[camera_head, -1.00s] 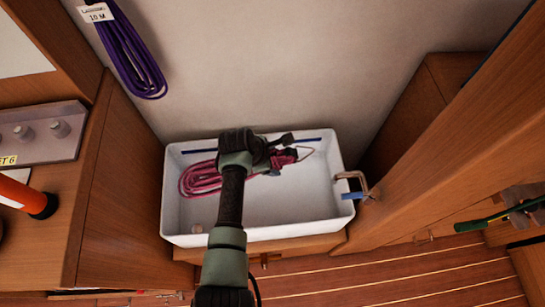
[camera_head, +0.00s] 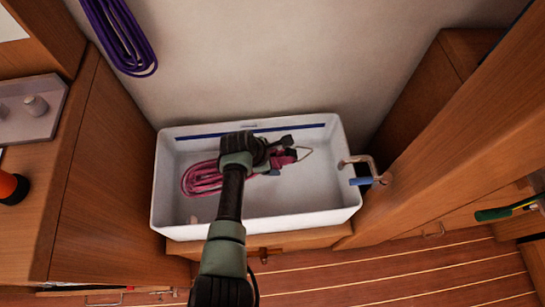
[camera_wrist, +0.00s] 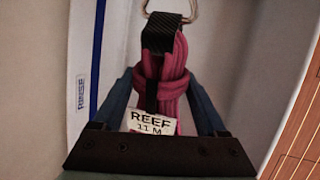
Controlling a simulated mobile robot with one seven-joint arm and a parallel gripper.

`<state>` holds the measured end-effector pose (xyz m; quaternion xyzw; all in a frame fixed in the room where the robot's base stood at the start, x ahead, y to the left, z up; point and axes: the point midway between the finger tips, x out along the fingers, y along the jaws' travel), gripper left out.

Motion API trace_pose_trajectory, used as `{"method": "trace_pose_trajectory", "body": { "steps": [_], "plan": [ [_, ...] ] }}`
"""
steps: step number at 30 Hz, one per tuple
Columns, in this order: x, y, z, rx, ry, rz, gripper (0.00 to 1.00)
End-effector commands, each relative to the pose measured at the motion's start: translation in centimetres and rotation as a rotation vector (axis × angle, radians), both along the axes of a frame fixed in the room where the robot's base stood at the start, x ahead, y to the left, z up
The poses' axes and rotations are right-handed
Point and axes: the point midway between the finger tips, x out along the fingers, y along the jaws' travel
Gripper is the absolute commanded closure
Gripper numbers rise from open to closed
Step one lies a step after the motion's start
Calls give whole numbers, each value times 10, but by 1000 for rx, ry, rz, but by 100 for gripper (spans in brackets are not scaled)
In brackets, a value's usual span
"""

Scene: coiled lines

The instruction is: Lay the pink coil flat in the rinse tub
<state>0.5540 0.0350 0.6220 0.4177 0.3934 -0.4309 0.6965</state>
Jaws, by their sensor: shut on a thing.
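The pink coil (camera_head: 201,179) is inside the white rinse tub (camera_head: 312,220). Its looped end is at the tub's left, and its bound end with a dark strap and metal ring is at the right. My gripper (camera_head: 279,166) is low over the tub. In the wrist view my gripper (camera_wrist: 161,80) is shut on the coil (camera_wrist: 173,92) near its knot, a blue finger on each side. A white tag (camera_wrist: 153,122) reads "REEF 11 M". My wrist hides the coil's middle in the head view. I cannot tell whether the held end touches the tub floor.
A clamp (camera_head: 365,168) with a blue part is at the tub's right edge. A purple coil (camera_head: 121,36) hangs on the wall at upper left. Wooden cabinets flank the tub closely. The tub's right floor is clear.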

Motion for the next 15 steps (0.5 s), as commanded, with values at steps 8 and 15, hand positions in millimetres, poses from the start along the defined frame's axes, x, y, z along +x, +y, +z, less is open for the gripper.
{"method": "trace_pose_trajectory", "body": {
  "steps": [8, 15],
  "plan": [
    [1, 0, -30, 1, -3, -2, 100],
    [2, 0, -48, 2, -4, -2, 100]
  ]
}}
